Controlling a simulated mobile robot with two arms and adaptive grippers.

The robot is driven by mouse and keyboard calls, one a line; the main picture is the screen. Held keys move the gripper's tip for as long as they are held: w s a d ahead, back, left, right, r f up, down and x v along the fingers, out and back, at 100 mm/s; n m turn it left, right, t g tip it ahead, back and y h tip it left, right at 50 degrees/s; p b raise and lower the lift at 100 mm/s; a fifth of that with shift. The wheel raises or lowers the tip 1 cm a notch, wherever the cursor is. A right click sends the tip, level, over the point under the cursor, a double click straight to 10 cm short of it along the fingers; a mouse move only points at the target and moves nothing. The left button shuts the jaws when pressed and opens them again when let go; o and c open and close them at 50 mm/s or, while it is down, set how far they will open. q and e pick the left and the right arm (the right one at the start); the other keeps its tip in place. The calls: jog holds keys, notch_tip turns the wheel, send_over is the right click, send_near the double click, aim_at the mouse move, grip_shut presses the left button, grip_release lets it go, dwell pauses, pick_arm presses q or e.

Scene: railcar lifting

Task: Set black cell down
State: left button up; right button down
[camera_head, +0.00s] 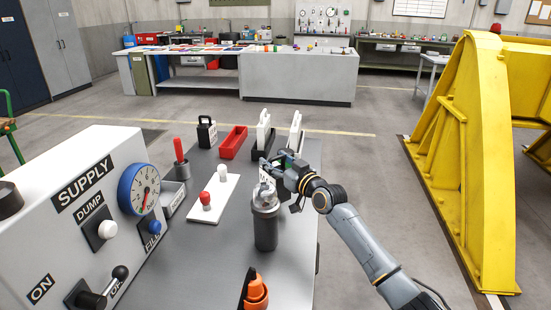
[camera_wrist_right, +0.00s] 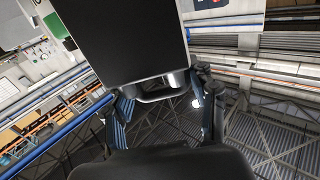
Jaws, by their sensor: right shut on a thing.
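My right gripper (camera_head: 272,171) comes in from the right over the grey table. In the right wrist view, its two fingers (camera_wrist_right: 162,97) are shut on the handle of a black cell (camera_wrist_right: 130,40), whose dark flat body fills the upper middle. In the head view, the gripper and arm mostly hide the held cell, so I cannot tell whether it touches the table. Another black block with a handle and white label (camera_head: 207,133) stands at the table's far left. My left gripper is not in view.
A grey canister (camera_head: 265,222) stands close in front of the right gripper. Two white cells stand in black holders (camera_head: 263,140) behind it, beside a red tray (camera_head: 233,142). A white plate with red and white knobs (camera_head: 213,198) lies left. The supply panel (camera_head: 75,215) fills the left.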

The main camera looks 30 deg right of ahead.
notch_tip(320, 180, down, 3)
jog(key=shift+r+b, duration=0.1)
jog(key=shift+b, duration=0.2)
jog(key=shift+f, duration=0.7)
jog(key=c, duration=0.9)
grip_release()
jog(key=shift+f, duration=0.35)
jog(key=o, duration=0.4)
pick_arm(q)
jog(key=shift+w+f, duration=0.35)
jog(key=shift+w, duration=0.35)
pick_arm(e)
jog(key=shift+o, duration=0.4)
jog(key=shift+s+a+r, duration=0.1)
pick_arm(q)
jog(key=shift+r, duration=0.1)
pick_arm(e)
jog(key=s+d, duration=0.1)
jog(key=s, duration=1.1)
jog(key=shift+d, duration=0.4)
jog(key=shift+w, duration=0.1)
